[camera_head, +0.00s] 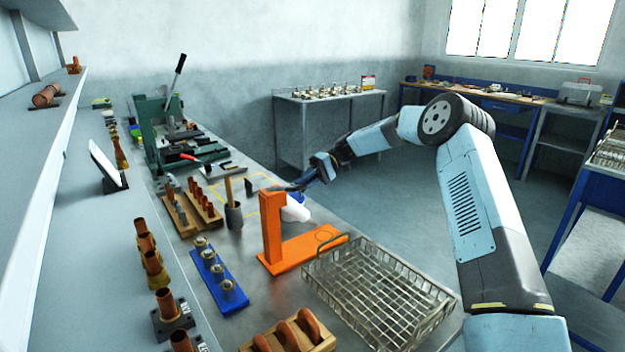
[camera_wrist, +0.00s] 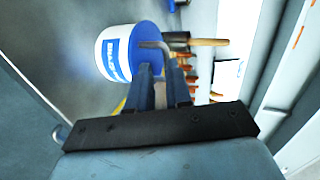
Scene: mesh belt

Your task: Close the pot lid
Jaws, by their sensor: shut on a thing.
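A white pot (camera_head: 297,212) with a blue label stands on the metal bench behind the orange stand. In the wrist view the pot (camera_wrist: 108,62) lies sideways in the picture, with a round blue lid face (camera_wrist: 144,62) on its right side. My gripper (camera_head: 302,184) is at the pot's top, and its fingers (camera_wrist: 164,74) point at the blue face. The fingers are shut on a grey bent rod (camera_wrist: 156,46), which lies across the blue face. I cannot tell whether the rod is fixed to the lid, or whether the lid is fully seated.
An orange stand (camera_head: 272,232) and a wire basket (camera_head: 375,298) stand in front of the pot. A dark cup with a wooden handle (camera_head: 234,214) is to its left. A blue rack (camera_head: 217,278) and a green press (camera_head: 160,130) line the bench.

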